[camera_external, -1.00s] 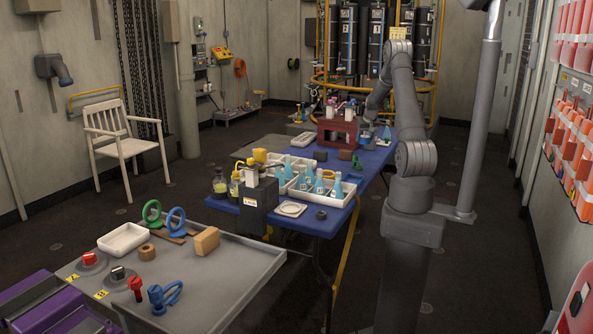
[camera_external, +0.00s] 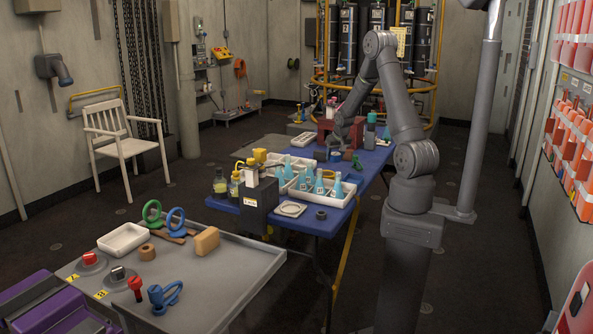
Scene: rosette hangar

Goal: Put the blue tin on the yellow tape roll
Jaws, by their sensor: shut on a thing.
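My gripper (camera_external: 337,145) is over the far part of the blue table, in front of the dark red rack. It is small in this view, and its fingers point down. A small blue thing, seemingly the blue tin (camera_external: 335,154), shows at its fingertips, and the gripper appears shut on it. I cannot tell whether the tin touches what is under it. I cannot pick out a yellow tape roll with certainty. A small brown thing (camera_external: 347,155) is just right of the tin.
The dark red rack (camera_external: 327,130) stands behind my gripper. White trays with light blue flasks (camera_external: 305,180) are nearer on the blue table (camera_external: 310,224). A bottle (camera_external: 370,140) stands right of the gripper. A dark ring (camera_external: 321,215) lies near the front edge.

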